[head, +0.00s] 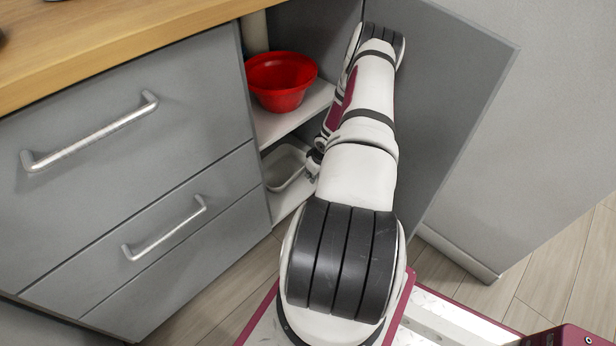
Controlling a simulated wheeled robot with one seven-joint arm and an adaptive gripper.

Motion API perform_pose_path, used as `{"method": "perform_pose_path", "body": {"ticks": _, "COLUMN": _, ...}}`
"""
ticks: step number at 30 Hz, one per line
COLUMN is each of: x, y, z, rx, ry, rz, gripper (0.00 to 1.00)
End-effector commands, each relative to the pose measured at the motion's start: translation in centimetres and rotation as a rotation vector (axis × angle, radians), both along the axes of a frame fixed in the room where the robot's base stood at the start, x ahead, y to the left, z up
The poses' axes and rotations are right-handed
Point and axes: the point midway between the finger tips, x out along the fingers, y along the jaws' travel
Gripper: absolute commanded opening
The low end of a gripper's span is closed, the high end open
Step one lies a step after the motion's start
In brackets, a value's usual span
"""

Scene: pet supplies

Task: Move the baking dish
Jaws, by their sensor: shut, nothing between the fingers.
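A pale grey-white rectangular dish (286,166), which looks like the baking dish, sits on the lower shelf inside the open cabinet. Its right side is partly covered by my arm. My gripper (312,174) is at the cabinet opening, at the right edge of the dish in the picture. Only a small part of it shows beside my forearm. It is shut and holds nothing. I cannot tell whether it touches the dish.
A red bowl (281,80) stands on the upper shelf (300,114), above the dish. The grey cabinet door (450,90) is open to the right of my arm. Drawers with metal handles (90,135) and a wooden counter (110,35) are at left.

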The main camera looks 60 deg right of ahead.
Motion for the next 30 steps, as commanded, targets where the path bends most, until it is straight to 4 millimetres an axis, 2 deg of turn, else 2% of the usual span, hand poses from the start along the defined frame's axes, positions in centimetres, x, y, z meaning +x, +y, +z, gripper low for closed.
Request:
{"method": "perform_pose_path", "body": {"ticks": 1, "x": 0.2, "y": 0.0, "z": -1.4, "rx": 0.001, "ry": 0.001, "rz": 0.000, "gripper": 0.00}}
{"method": "perform_pose_path", "body": {"ticks": 3, "x": 0.6, "y": -0.1, "z": -2.8, "rx": 0.001, "ry": 0.001, "rz": -0.001, "gripper": 0.00}}
{"method": "perform_pose_path", "body": {"ticks": 11, "x": 2.0, "y": -0.5, "z": -7.5, "rx": 0.001, "ry": 0.000, "rz": -0.002, "gripper": 0.00}}
{"method": "perform_pose_path", "body": {"ticks": 12, "x": 2.9, "y": -0.8, "z": -7.1, "rx": -0.002, "ry": -0.004, "rz": -0.001, "gripper": 0.00}}
{"method": "perform_pose_path", "body": {"ticks": 18, "x": 5.0, "y": -1.4, "z": -7.0, "rx": -0.001, "ry": -0.001, "rz": -0.002, "gripper": 0.00}}
{"method": "perform_pose_path", "body": {"ticks": 30, "x": 5.8, "y": -1.6, "z": -6.7, "rx": -0.001, "ry": 0.001, "rz": 0.000, "gripper": 0.00}}
